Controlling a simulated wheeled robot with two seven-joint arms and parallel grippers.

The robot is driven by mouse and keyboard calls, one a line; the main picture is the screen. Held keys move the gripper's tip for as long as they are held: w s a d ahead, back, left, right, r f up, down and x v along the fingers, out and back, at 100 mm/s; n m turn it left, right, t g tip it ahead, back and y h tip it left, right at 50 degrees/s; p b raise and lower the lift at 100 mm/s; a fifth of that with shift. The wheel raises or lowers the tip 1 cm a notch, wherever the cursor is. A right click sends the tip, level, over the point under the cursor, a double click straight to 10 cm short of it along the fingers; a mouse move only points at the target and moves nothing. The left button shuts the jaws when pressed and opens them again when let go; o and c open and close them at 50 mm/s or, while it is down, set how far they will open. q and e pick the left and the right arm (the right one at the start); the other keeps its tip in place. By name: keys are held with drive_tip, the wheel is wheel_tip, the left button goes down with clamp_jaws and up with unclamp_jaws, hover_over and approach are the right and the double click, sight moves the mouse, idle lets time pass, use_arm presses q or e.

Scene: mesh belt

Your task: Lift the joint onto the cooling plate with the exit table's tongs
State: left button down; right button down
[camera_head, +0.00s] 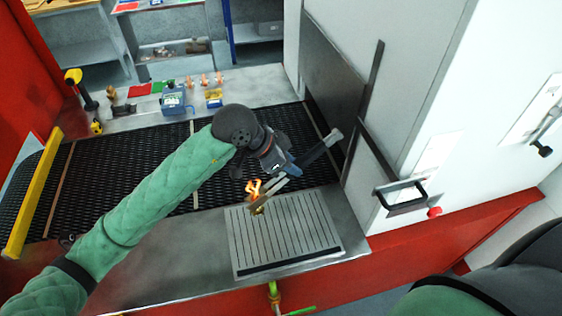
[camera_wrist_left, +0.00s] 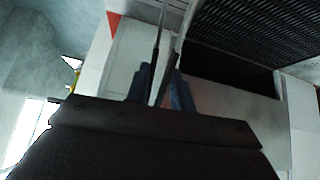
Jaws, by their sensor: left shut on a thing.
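My left gripper (camera_head: 288,167) is shut on the metal tongs (camera_head: 275,187), above the back edge of the cooling plate. In the left wrist view the tongs (camera_wrist_left: 158,60) run up from between the blue fingers (camera_wrist_left: 160,85). A small joint (camera_head: 254,188), glowing orange and yellow, shows at the tong tips, over the plate's back left part. I cannot tell whether the tips grip it or whether it touches the plate. The cooling plate (camera_head: 318,222) is a pale grooved slab on the metal exit table (camera_head: 185,278). My right gripper is out of view.
The black mesh belt (camera_head: 95,170) runs behind the table into the white oven housing (camera_head: 350,75). A handle (camera_head: 400,197) juts out at right. A yellow bar (camera_head: 35,190) crosses the belt at left. A blue device (camera_head: 173,98) and small parts stand on the far ledge.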

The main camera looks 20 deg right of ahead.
use_arm(q)
drive_tip(key=s+d, duration=0.2)
drive_tip(key=d, duration=0.4)
drive_tip(key=shift+s, duration=0.4)
drive_tip(key=shift+f, duration=0.15)
wheel_tip(320, 180, down, 7)
drive_tip(key=b, duration=0.3)
drive_tip(key=shift+b, duration=0.3)
idle(1.7)
drive_tip(key=shift+f, duration=0.1)
